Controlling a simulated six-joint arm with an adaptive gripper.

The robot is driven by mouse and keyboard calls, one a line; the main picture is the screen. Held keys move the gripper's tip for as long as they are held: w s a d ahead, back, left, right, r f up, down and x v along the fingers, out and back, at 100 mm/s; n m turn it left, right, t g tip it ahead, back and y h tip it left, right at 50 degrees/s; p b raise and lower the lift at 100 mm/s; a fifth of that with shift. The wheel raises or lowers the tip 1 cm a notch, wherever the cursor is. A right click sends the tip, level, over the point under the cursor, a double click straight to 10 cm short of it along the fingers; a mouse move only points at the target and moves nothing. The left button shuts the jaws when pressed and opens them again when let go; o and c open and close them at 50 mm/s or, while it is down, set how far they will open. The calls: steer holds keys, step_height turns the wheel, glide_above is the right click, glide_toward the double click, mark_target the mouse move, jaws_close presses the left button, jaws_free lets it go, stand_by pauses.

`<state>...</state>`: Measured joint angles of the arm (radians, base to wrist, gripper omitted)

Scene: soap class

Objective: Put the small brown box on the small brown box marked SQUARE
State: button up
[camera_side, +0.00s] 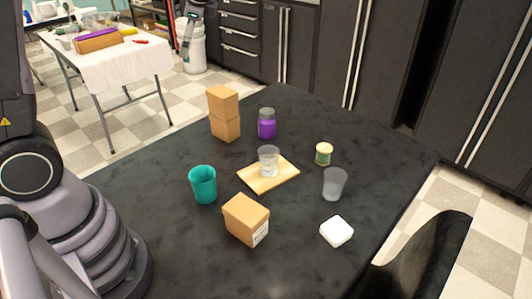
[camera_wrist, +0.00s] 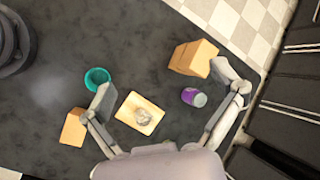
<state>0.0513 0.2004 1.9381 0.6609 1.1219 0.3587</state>
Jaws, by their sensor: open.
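Two small brown boxes stand stacked at the back left of the dark table in the side view, the upper box (camera_side: 222,101) directly on the lower box (camera_side: 226,129). The stack also shows in the wrist view (camera_wrist: 196,57). A third brown box (camera_side: 243,219) stands alone at the front, with a pale label on its right side too small to read; it is at the left in the wrist view (camera_wrist: 73,127). I cannot make out the SQUARE mark on any box. My gripper (camera_wrist: 163,80) is open and empty above the table, its right finger close to the stack in the picture.
A purple jar (camera_side: 267,123) stands right of the stack. A wooden board (camera_side: 255,184) bears a clear glass (camera_side: 268,162). A teal cup (camera_side: 203,185), a small lidded jar (camera_side: 324,154), a grey cup (camera_side: 334,184) and a white block (camera_side: 336,231) stand around it.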

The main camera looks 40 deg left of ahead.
steer(key=s+d+r+n+t+h, duration=0.1)
steer(key=s+d+n+t+h, duration=0.1)
steer(key=s, duration=0.8)
steer(key=s+d+r+n+t+h, duration=0.2)
steer(key=s+d+n, duration=0.4)
steer(key=s, duration=0.4)
steer(key=d+t+h, duration=0.1)
steer(key=h, duration=0.1)
steer(key=shift+s+r+h, duration=0.15)
steer(key=shift+s+h, duration=0.1)
steer(key=shift+h, duration=0.15)
